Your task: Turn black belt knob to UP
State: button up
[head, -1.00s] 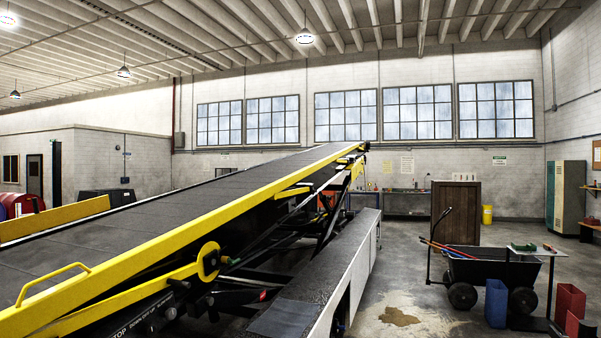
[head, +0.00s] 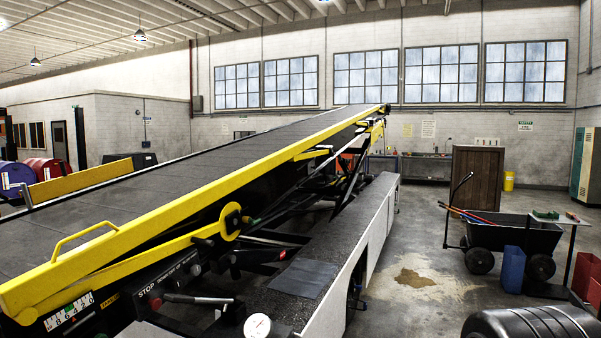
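The belt loader's control panel (head: 170,274) is at the lower left in the head view, with small white lettering that includes STOP and appears to read DOWN, OUT and UP. A small black knob (head: 195,268) sits at the right end of this lettering. It is too small to tell which way it points, and I cannot be sure it is the belt knob. Other black controls are close by, including a lever with a black grip (head: 180,298) below the panel. My gripper is not in view.
The loader's sloping belt (head: 180,180) and yellow rail (head: 200,205) fill the left. A white dial gauge (head: 257,326) is at the bottom. A black ribbed object (head: 530,326) is at the lower right.

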aim_at(177, 284)
jog(key=i+u, duration=0.15)
jog(key=i, duration=0.35)
jog(key=i+u, duration=0.15)
jog(key=i, duration=0.4)
jog(key=i+l+u, duration=0.15)
jog(key=i, duration=0.35)
jog(key=i+l+u, duration=0.15)
jog(key=i, duration=0.35)
